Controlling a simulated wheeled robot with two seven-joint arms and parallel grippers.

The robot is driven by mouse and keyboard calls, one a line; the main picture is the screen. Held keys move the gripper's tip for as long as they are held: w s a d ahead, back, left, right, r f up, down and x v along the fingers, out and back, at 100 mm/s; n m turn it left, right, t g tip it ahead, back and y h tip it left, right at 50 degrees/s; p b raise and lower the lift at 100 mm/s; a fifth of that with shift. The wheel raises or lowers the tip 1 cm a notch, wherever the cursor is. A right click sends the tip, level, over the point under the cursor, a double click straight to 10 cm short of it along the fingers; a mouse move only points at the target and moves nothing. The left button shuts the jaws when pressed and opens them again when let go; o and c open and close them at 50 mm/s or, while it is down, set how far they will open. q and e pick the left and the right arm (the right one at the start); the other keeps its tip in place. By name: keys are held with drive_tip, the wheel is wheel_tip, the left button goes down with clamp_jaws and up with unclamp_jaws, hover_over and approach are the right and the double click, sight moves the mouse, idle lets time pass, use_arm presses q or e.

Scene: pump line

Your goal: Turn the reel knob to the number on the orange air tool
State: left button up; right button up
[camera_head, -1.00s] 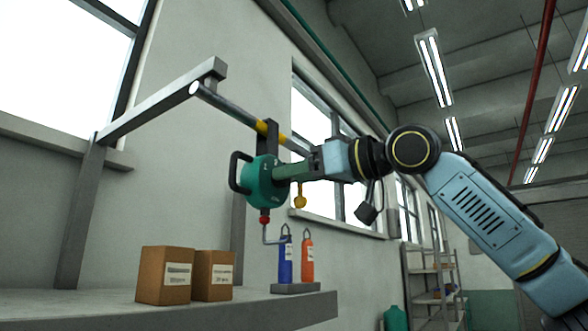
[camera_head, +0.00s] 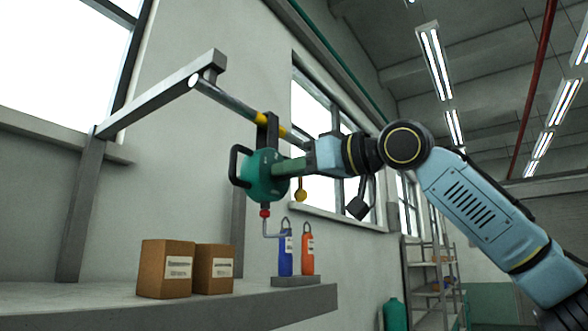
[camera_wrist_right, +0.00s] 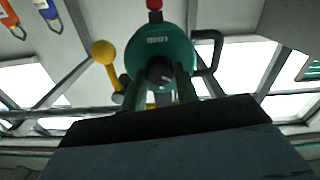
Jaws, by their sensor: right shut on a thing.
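The green reel (camera_head: 262,178) hangs from a grey rail in the head view, with a black handle on its left. It also shows in the right wrist view (camera_wrist_right: 160,48). My right gripper (camera_head: 280,168) reaches the reel's right face. In the right wrist view its two green fingers (camera_wrist_right: 160,84) are closed on the dark round knob (camera_wrist_right: 159,70). The number marks are too small to read. The orange air tool (camera_head: 307,254) stands beside a blue one (camera_head: 286,254) on a small grey stand. Its label is not readable. My left gripper is out of view.
Two cardboard boxes (camera_head: 166,268) stand on the grey shelf (camera_head: 120,310) at lower left. The grey rail (camera_head: 232,103) runs above the reel. A yellow ball (camera_head: 300,195) hangs right of the reel, near my right gripper.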

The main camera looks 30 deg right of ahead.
drive_tip(key=shift+m, duration=0.3)
drive_tip(key=m+b, duration=0.5)
drive_tip(key=m, duration=1.8)
drive_tip(key=shift+f, duration=0.1)
idle(0.5)
drive_tip(key=o, duration=1)
